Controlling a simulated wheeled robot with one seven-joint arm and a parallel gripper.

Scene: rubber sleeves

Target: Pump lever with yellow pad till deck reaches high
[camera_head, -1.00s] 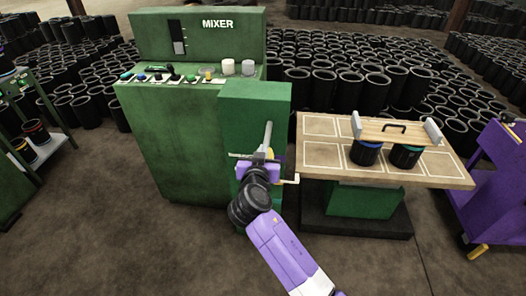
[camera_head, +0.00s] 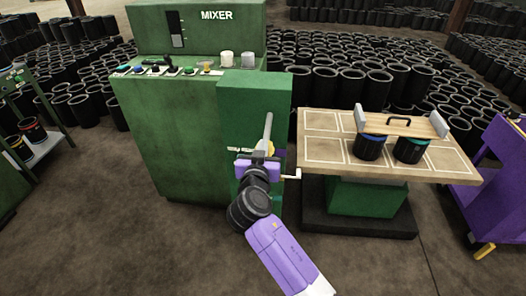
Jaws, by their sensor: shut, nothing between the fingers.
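The grey lever bar (camera_head: 267,129) stands in front of the green cabinet's side box. A yellow pad (camera_head: 271,147) shows just behind my gripper. My gripper (camera_head: 257,154) is shut and empty, right at the pad; my wrist hides much of the lower lever, and I cannot tell whether they touch. The deck (camera_head: 325,171) is a wooden top with white outlined squares, on a green pedestal (camera_head: 362,198) to the right. The deck is level and well below the top of the cabinet.
On the deck are two black sleeves (camera_head: 369,149) (camera_head: 411,151) and a wooden board with a black handle (camera_head: 400,124) between grey end plates. The green MIXER cabinet (camera_head: 170,130) is left. A purple cart (camera_head: 500,175) stands right, a shelf (camera_head: 40,150) far left. Many black sleeves fill the back.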

